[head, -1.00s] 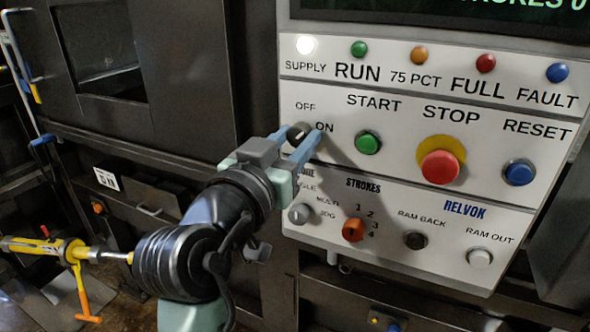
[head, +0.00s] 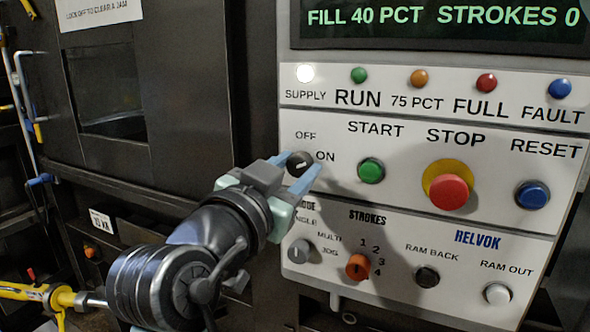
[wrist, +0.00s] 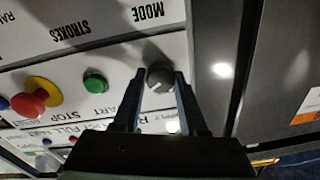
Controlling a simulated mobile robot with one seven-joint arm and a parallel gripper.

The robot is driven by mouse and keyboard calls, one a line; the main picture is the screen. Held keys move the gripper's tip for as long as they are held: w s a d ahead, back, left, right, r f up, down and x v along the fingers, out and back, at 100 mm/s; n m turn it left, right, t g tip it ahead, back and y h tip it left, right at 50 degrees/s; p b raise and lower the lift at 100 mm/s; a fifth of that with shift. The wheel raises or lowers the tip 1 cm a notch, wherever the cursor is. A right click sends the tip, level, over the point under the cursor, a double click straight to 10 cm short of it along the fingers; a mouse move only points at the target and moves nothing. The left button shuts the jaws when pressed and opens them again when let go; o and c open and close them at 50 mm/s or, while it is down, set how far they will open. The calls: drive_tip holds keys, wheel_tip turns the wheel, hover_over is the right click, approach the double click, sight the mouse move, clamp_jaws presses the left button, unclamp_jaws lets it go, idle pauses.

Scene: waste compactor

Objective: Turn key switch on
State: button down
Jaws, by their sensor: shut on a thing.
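The key switch (head: 300,161) is a dark round knob with a small pale mark, on the left of the white panel between the OFF and ON labels. My gripper (head: 297,167) is shut on it, with one blue-grey finger on each side. In the wrist view the knob (wrist: 160,78) sits between the two fingertips (wrist: 160,75). Part of the knob is hidden by the fingers in the head view. I cannot tell for certain whether its mark points to OFF or ON.
The green START button (head: 371,171), red STOP button (head: 450,192) and blue RESET button (head: 532,195) are to the right. The grey mode knob (head: 299,251) and orange strokes knob (head: 357,266) are below. The display (head: 440,17) reads FILL 40 PCT, STROKES 0. The white SUPPLY lamp (head: 305,73) is lit.

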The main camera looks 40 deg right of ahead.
drive_tip(key=shift+c, duration=2.2)
unclamp_jaws()
drive_tip(key=b+v, duration=0.3)
drive_tip(key=v, duration=1)
drive_tip(key=w+a+r+n+t+y+p, duration=0.3)
drive_tip(key=w+a+r+n+t+y, duration=0.2)
drive_tip(key=a+r+n+t, duration=0.45)
drive_tip(key=s+a+r+n+t+y+p, duration=0.2)
drive_tip(key=s+a+r+n+t+y, duration=0.4)
drive_tip(key=a+r+t+y, duration=0.3)
drive_tip(key=r+n+t+y, duration=0.1)
drive_tip(key=y, duration=0.2)
drive_tip(key=shift+t, duration=0.35)
